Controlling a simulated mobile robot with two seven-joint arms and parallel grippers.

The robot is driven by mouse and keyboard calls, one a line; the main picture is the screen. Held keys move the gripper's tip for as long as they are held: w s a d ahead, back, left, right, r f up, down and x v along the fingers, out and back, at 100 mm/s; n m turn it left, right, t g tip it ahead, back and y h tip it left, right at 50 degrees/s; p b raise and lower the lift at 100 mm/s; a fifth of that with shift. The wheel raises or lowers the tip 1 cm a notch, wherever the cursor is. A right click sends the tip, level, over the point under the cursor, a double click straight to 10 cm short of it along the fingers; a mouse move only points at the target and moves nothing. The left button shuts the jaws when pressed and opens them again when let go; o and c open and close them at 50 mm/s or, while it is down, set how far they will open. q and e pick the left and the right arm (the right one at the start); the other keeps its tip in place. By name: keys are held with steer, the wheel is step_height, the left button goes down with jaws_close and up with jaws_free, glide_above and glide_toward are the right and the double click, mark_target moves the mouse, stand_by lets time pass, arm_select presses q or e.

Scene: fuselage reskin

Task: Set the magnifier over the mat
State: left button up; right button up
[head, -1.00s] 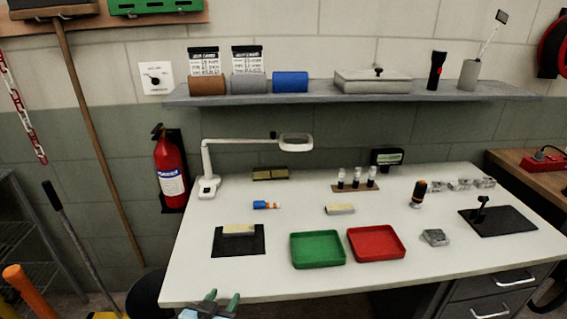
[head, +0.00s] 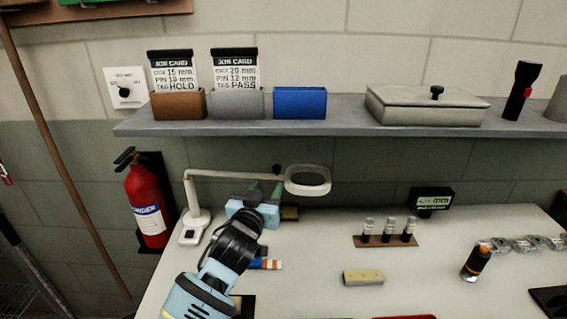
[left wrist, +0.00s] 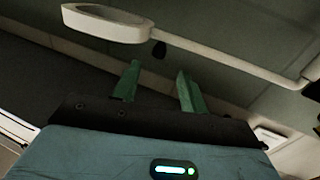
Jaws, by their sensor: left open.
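The white magnifier has a ring head (head: 308,190), a thin horizontal arm and a base (head: 195,228) at the bench's back left. My left gripper (head: 264,190) is open and empty, just left of the ring head and near the magnifier's arm. In the left wrist view, the ring head (left wrist: 105,30) and the magnifier's arm (left wrist: 235,62) pass beyond my open fingertips (left wrist: 157,72). I see no contact. The black mat (head: 248,307) is almost wholly hidden behind my left arm at the bottom edge. My right gripper is not in view.
A shelf (head: 340,122) with card holders and a lidded box overhangs the bench's back. A fire extinguisher (head: 148,205) hangs left of the bench. A vial rack (head: 385,241), a tan block (head: 363,277) and an orange-capped cylinder (head: 476,262) stand to the right. A blue-and-orange item (head: 268,264) lies beside my arm.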

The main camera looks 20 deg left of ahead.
mark_target(276, 170)
arm_select(q)
steer(key=w, duration=0.7)
steer(key=shift+w+r, duration=0.15)
steer(key=shift+r, duration=0.05)
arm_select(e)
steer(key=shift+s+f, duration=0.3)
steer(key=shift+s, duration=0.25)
arm_select(q)
steer(key=c, duration=0.9)
jaws_close()
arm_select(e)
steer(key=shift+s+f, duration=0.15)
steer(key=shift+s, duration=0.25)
